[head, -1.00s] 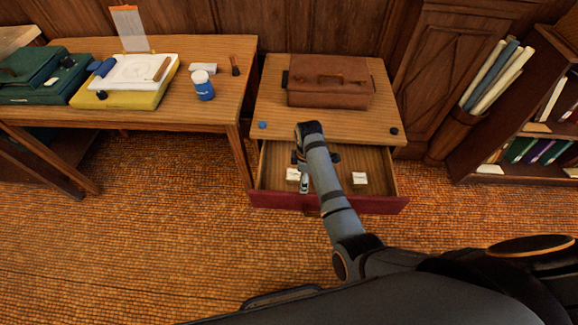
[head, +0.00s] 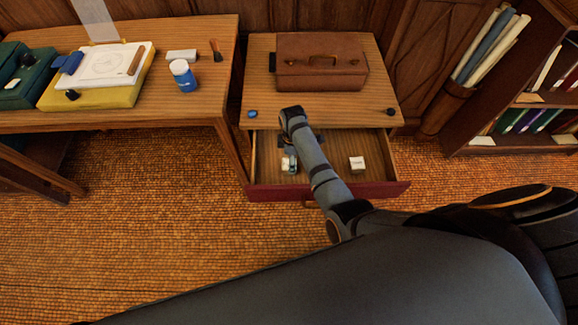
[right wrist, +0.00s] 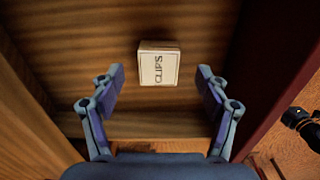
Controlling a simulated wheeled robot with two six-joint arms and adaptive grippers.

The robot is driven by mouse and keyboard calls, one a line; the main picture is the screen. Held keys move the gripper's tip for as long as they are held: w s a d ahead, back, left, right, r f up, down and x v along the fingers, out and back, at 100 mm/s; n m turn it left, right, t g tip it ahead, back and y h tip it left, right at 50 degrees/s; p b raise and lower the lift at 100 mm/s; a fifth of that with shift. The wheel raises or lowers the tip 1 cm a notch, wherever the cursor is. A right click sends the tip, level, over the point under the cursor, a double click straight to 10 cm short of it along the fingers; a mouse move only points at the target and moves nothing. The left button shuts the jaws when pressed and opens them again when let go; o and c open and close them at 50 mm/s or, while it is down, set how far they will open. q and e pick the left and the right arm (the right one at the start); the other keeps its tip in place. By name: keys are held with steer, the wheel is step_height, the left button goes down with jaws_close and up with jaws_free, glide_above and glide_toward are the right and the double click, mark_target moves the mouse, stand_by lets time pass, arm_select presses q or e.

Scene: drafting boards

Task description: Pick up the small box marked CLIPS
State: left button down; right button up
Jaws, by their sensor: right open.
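The small white box marked CLIPS (right wrist: 158,66) lies on the floor of the open drawer (head: 330,191). In the right wrist view its label faces up, and it sits just beyond the fingertips, centred in the gap. In the head view it appears to be the left white box (head: 285,162), partly hidden by my gripper. My right gripper (right wrist: 159,75) is open and empty, with a finger to each side of the gap. In the head view the right gripper (head: 290,164) is low inside the drawer's left part. My left gripper is not in view.
A second white box (head: 357,163) lies in the drawer's right part. Drawer walls and the red front (right wrist: 275,75) are close around the gripper. The cabinet top above holds a brown case (head: 320,70), a blue item (head: 252,114) and a dark knob-like item (head: 390,112).

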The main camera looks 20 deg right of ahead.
step_height(320, 180, down, 5)
steer(key=shift+w+b, duration=0.15)
steer(key=shift+b, duration=0.35)
steer(key=shift+c, duration=0.5)
steer(key=shift+a, duration=0.1)
steer(key=c, duration=1.2)
